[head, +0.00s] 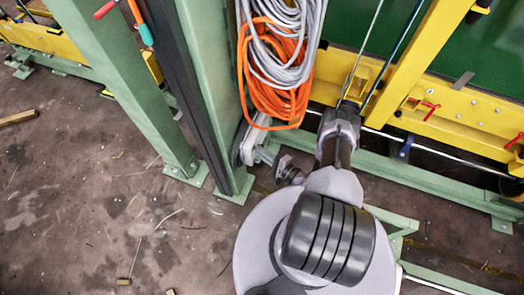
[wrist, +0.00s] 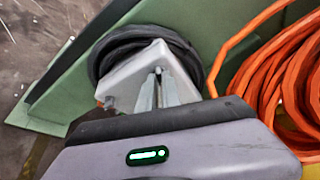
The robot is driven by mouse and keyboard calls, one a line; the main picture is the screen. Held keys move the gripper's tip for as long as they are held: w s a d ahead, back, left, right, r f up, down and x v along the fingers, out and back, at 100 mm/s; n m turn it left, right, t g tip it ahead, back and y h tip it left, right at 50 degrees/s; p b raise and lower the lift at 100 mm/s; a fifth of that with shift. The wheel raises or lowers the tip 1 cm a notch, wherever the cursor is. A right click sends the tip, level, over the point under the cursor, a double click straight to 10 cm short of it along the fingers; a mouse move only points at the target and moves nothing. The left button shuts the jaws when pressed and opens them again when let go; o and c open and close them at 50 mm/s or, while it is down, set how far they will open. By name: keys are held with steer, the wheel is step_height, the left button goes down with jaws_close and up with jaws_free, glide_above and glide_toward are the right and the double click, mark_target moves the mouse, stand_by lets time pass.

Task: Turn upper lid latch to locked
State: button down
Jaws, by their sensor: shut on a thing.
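A light grey angular part (wrist: 128,76) with a thick black round rim (wrist: 112,50) behind it sits against the green post in the wrist view. I take the grey part to be the upper lid latch, though its locked or unlocked position cannot be told. My gripper (wrist: 163,82) has its narrow grey fingers close together and shut on this part. The gripper body hides what lies below. In the head view, my gripper (head: 264,156) reaches left to the light grey part (head: 246,146) at the post's right edge, where it shows only small and edge-on.
Orange cable (head: 290,102) and grey cable (head: 305,40) hang in coils just above my gripper. The orange coil (wrist: 285,85) is close on the right in the wrist view. Green posts (head: 215,90) stand left, a yellow frame (head: 445,105) right. Floor at lower left is mostly clear.

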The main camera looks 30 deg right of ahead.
steer(key=shift+f+n+t, duration=0.2)
steer(key=shift+n+t, duration=0.6)
steer(key=shift+n, duration=0.8)
steer(key=c, duration=1.5)
jaws_free()
steer(key=shift+s, duration=0.1)
steer(key=v, duration=1.7)
steer(key=shift+s, duration=0.15)
